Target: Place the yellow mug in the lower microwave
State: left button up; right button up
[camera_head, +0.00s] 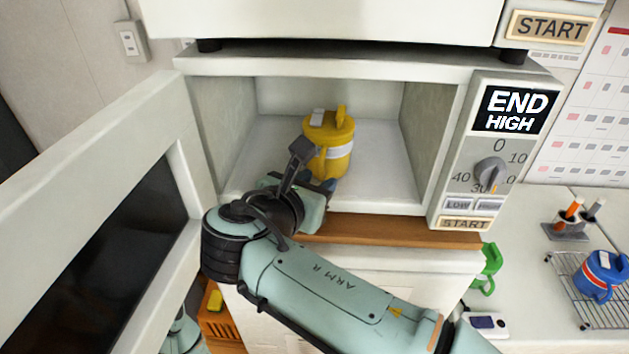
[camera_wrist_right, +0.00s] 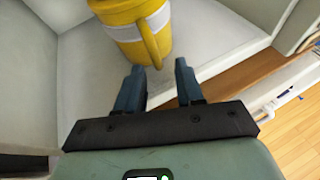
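The yellow mug (camera_head: 338,163), with a lid and a white band, stands upright on the floor of the lower microwave (camera_head: 212,62), inside its cavity. My right gripper (camera_head: 322,186) is at the front of the cavity, close to the mug. In the right wrist view, the fingers of the right gripper (camera_wrist_right: 160,72) are spread with nothing between them. The yellow mug (camera_wrist_right: 130,14) is just beyond the fingertips there, with its handle facing the gap. My left gripper is not in view.
The microwave door (camera_head: 115,150) is swung open on the left. An upper microwave (camera_head: 330,20) sits above. The control panel (camera_head: 497,145) is on the right. A green mug (camera_head: 488,270) and a blue mug (camera_head: 600,277) on a wire rack (camera_head: 590,312) are at the right. An orange crate (camera_head: 220,325) is below.

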jog(key=shift+w, duration=0.1)
jog(key=shift+r, duration=0.2)
jog(key=shift+s+a+r, duration=0.15)
jog(key=shift+s+r, duration=0.1)
jog(key=v, duration=1.1)
jog(key=shift+s+p, duration=0.25)
jog(key=shift+p, duration=0.15)
jog(key=shift+a, duration=0.1)
